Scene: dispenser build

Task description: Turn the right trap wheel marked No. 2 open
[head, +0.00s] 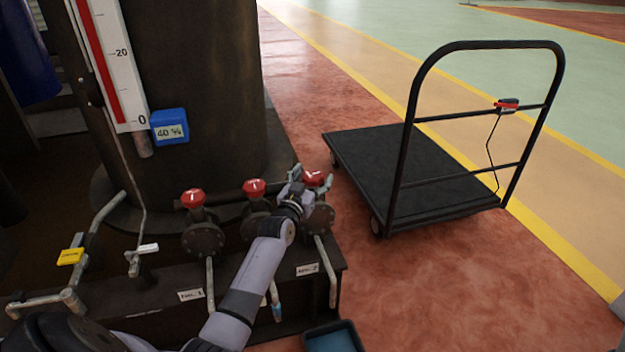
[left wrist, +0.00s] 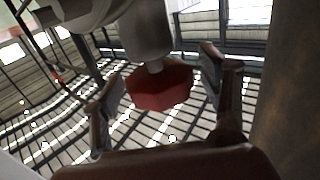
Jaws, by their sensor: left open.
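The right trap wheel (head: 315,178) is a small red handwheel on a dark flanged valve, above the plate marked No. 2 (head: 307,269). My left gripper (head: 311,185) is at this wheel, its fingers on either side of it. In the left wrist view the red wheel (left wrist: 160,89) sits on a metal stem between the two open fingers (left wrist: 162,85), with gaps visible on both sides. The gripper hides part of the valve in the head view. My right gripper is not in view.
Two more red wheels, the left (head: 193,199) and the middle (head: 254,187), stand in the same row. A plate marked No. 1 (head: 190,294) is below left. A black trolley (head: 400,168) stands to the right. A dark tray (head: 333,338) lies in front.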

